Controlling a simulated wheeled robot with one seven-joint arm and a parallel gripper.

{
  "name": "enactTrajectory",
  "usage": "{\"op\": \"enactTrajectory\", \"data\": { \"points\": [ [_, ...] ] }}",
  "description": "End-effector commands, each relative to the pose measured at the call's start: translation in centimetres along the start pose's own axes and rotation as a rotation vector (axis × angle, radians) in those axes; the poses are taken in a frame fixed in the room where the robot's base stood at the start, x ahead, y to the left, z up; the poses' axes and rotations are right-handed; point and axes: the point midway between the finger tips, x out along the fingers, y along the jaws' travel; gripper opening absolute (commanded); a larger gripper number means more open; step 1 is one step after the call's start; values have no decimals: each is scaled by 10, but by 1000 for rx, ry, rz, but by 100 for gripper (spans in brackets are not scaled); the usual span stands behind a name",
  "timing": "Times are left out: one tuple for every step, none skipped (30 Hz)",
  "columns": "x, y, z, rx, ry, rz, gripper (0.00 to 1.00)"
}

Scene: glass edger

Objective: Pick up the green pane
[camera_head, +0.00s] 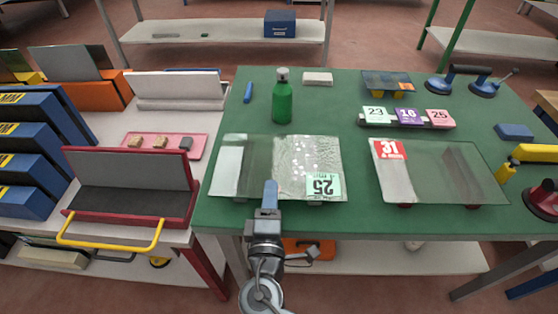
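A clear glass pane (262,166) lies on the green worktop, with a pale green label (323,187) reading 25 at its front right corner. Its left strip looks whitish and its right part is patterned. A second pane (450,172), faintly green, lies to its right with a red label (389,149) reading 31. My gripper (270,188) is at the front edge of the 25 pane, its blue finger overlapping that edge in the picture. I see it nearly edge-on, so its opening and any contact with the pane are hidden.
Behind the panes stand a green bottle (282,102) and a rack of number cards (408,117). A small pane (388,80) and a suction lifter (470,80) are at the back. A red tray (132,185) with a yellow handle stands left.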

Motion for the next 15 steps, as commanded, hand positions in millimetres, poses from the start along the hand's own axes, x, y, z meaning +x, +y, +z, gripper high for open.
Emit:
{"op": "enactTrajectory", "data": {
  "points": [
    [0,0,0,0,0,0,34],
    [0,0,0,0,1,0,34],
    [0,0,0,0,1,0,34],
    [0,0,0,0,0,0,34],
    [0,0,0,0,0,0,34],
    [0,0,0,0,0,0,31],
    [0,0,0,0,0,0,28],
    [0,0,0,0,0,0,25],
    [0,0,0,0,0,0,22],
    [0,0,0,0,0,0,19],
    [0,0,0,0,0,0,16],
    [0,0,0,0,0,0,12],
    [0,0,0,0,0,0,9],
    [0,0,0,0,0,0,6],
    [0,0,0,0,0,0,2]
  ]
}}
